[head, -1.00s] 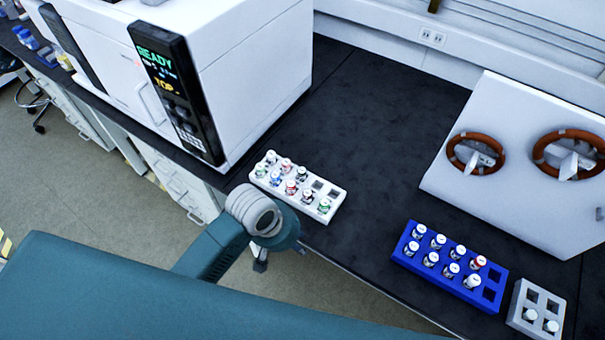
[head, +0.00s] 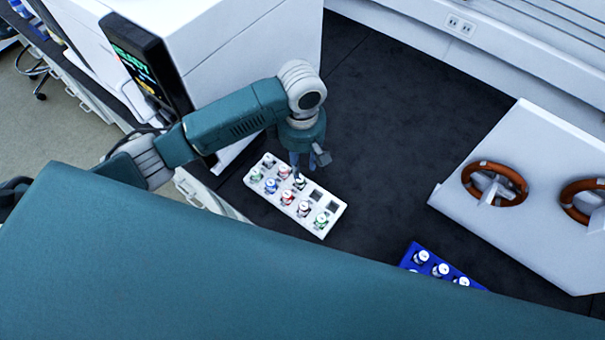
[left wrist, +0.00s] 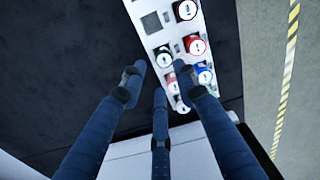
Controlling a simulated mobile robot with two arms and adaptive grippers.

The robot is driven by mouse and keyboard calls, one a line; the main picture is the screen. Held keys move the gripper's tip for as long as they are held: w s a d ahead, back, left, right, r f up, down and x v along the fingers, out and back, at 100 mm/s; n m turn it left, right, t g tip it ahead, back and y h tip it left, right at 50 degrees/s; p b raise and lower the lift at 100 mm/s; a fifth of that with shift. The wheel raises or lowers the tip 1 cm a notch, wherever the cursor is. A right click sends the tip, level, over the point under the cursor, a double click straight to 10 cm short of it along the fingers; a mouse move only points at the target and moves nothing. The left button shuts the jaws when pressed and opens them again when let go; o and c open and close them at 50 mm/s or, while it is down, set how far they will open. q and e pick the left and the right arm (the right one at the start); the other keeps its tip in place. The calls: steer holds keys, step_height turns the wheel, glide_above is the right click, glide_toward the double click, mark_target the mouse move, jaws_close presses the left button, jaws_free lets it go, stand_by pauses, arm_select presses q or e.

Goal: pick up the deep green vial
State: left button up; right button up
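A white rack (head: 335,207) on the black bench holds several white-capped vials in two rows. A vial with a dark green look (head: 300,183), probably the deep green one, stands in the back row beside the empty slots; it also shows in the left wrist view (left wrist: 165,56). Two brighter green vials stand at the front row's ends, one at the right (head: 321,220) and one at the left (head: 256,175). My left gripper (head: 297,164) points down just above the back row, close to the dark green vial. In the left wrist view its fingers (left wrist: 158,76) are spread and empty.
A white instrument (head: 245,50) with a display stands left of the rack. A blue rack (head: 409,258) with vials is partly hidden by my arm at the lower right. A white unit with orange-brown rings (head: 470,225) stands right. Bench behind the rack is clear.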

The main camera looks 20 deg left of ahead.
mark_target(300, 184)
arm_select(q)
steer(key=shift+s+f, duration=0.25)
steer(key=shift+f, duration=0.4)
steer(key=shift+s+f, duration=0.2)
steer(key=shift+f, duration=0.4)
steer(key=f, duration=0.1)
steer(key=f+p, duration=0.1)
steer(key=f, duration=0.3)
steer(key=shift+w+a+p, duration=0.1)
steer(key=shift+a+p, duration=0.2)
steer(key=shift+p, duration=0.05)
steer(key=shift+f, duration=0.25)
steer(key=c, duration=0.4)
jaws_close()
arm_select(e)
steer(key=shift+g, duration=0.4)
steer(key=s, duration=0.1)
steer(key=s+r, duration=0.1)
steer(key=s, duration=0.3)
steer(key=shift+a+r, duration=0.1)
steer(key=shift+r, duration=0.15)
